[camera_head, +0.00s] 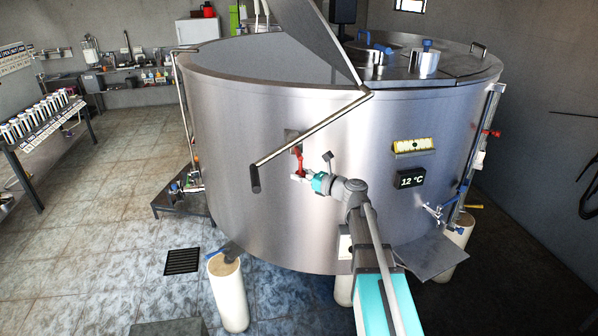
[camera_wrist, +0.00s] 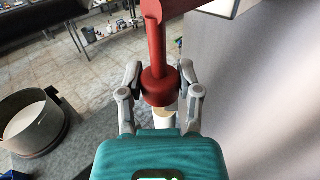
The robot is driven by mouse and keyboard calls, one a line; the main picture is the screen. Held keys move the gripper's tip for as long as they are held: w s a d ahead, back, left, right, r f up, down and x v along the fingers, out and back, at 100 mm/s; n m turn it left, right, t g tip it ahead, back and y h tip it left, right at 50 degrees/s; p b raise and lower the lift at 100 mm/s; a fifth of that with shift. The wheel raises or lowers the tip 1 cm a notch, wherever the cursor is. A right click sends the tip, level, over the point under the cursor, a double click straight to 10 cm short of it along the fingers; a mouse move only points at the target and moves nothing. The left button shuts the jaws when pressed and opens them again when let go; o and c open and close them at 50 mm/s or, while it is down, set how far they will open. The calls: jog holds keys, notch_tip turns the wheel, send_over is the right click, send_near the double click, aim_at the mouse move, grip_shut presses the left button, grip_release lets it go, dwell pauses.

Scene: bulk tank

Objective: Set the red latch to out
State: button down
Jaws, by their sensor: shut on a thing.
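The red latch (camera_head: 298,158) is on the front wall of the steel tank (camera_head: 245,125), just below a small grey bracket. In the wrist view the latch (camera_wrist: 157,40) is a red bar running down to a round red knob. My gripper (camera_head: 302,178) is at the lower end of the latch. In the wrist view my gripper (camera_wrist: 160,76) has its grey fingers on both sides of the knob, shut on it. The far contact faces of the fingers are partly hidden by the knob.
A temperature display (camera_head: 410,179) and a yellow label plate (camera_head: 413,145) are on the tank to the right. The tiled floor at left is mostly clear around a drain grate (camera_head: 182,261).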

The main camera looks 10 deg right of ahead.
jog(key=shift+s, duration=1.8)
jog(key=shift+c, duration=1.3)
grip_release()
jog(key=shift+s, duration=0.15)
jog(key=shift+d, duration=0.15)
jog(key=v, duration=1.1)
jog(key=shift+s+d, duration=0.25)
jog(key=shift+s, duration=0.05)
